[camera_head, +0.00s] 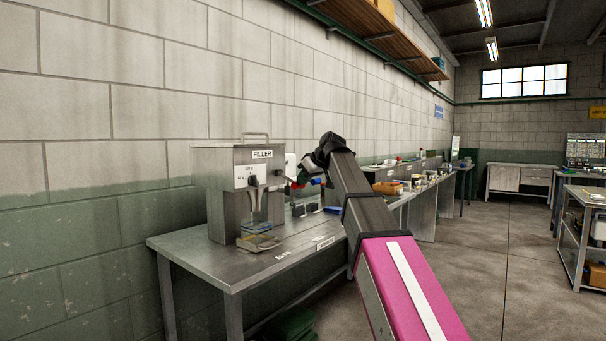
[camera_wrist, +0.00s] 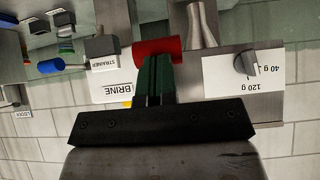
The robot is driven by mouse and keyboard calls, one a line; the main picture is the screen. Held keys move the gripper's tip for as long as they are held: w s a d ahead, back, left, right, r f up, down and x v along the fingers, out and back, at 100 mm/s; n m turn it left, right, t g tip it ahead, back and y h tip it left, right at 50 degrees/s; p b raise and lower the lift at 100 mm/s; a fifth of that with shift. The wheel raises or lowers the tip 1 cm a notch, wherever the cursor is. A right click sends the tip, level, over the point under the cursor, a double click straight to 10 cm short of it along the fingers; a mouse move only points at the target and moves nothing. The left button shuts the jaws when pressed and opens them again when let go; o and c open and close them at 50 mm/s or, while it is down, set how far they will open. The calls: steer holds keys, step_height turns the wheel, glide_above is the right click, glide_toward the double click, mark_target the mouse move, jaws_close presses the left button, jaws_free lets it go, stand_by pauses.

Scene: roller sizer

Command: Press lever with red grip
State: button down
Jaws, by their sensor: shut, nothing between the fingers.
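The lever's red grip (camera_wrist: 158,48) lies crosswise just past my fingertips in the wrist view, in front of a steel part. My gripper (camera_wrist: 154,66) is shut and empty, its dark green fingers together, with the tips right at the red grip. I cannot tell whether they touch it. In the head view the red grip (camera_head: 297,186) is a small red spot right of the filler machine (camera_head: 228,192), partly hidden by my gripper (camera_head: 303,176).
A dial (camera_wrist: 246,63) with gram marks, a BRINE label (camera_wrist: 118,88) and a STRAINER label (camera_wrist: 104,64) are close by in the wrist view. A blue grip (camera_wrist: 50,66) is to the left. The steel bench (camera_head: 190,245) stands along the wall; the floor at right is open.

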steer(key=shift+w+a+f+t+y, duration=0.15)
steer(key=shift+f+t+y, duration=0.1)
steer(key=shift+f, duration=0.45)
steer(key=shift+a+f+t+y, duration=0.15)
steer(key=shift+f+y, duration=0.1)
steer(key=shift+f, duration=0.5)
